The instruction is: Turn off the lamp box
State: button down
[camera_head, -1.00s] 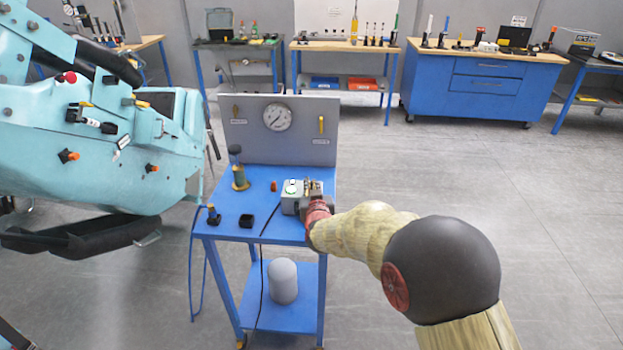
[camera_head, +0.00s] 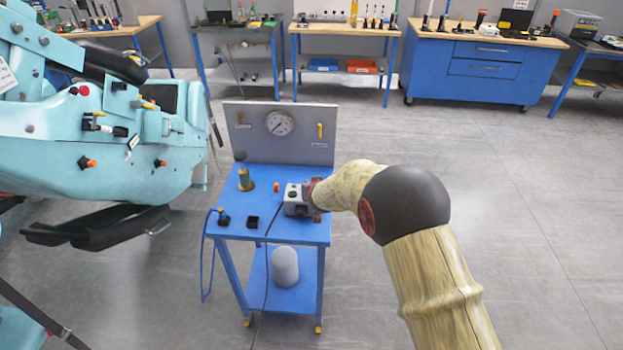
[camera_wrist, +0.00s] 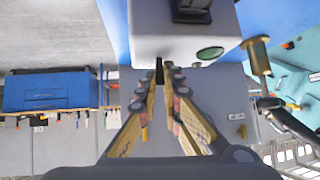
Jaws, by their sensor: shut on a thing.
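The lamp box (camera_head: 295,206) is a small pale grey box on the blue cart, with a green round part on top. In the wrist view the box (camera_wrist: 150,30) fills the top middle, with a black switch-like part (camera_wrist: 190,10) and a dark green oval (camera_wrist: 209,53) on its face. My gripper (camera_wrist: 159,70) has its yellowish fingers drawn together at the box's near edge, with a narrow dark bit between the tips. In the head view my gripper (camera_head: 314,196) is at the box's right side, its fingertips hidden.
The blue cart (camera_head: 270,231) also carries a brass-based post (camera_head: 245,182), a small orange piece (camera_head: 276,187) and black parts (camera_head: 252,222). A grey panel with a gauge (camera_head: 279,123) stands behind. A teal machine (camera_head: 120,150) is left. Floor at right is clear.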

jog(key=shift+w+g+p, duration=0.1)
jog(key=shift+g+p, duration=0.3)
jog(key=shift+p, duration=1.05)
jog(key=c, duration=2.1)
grip_release()
jog(key=shift+o, duration=0.7)
jog(key=shift+r, duration=0.1)
jog(key=v, duration=1.1)
jog(key=shift+s+r, duration=0.15)
jog(key=shift+s, duration=0.15)
jog(key=shift+d, duration=0.1)
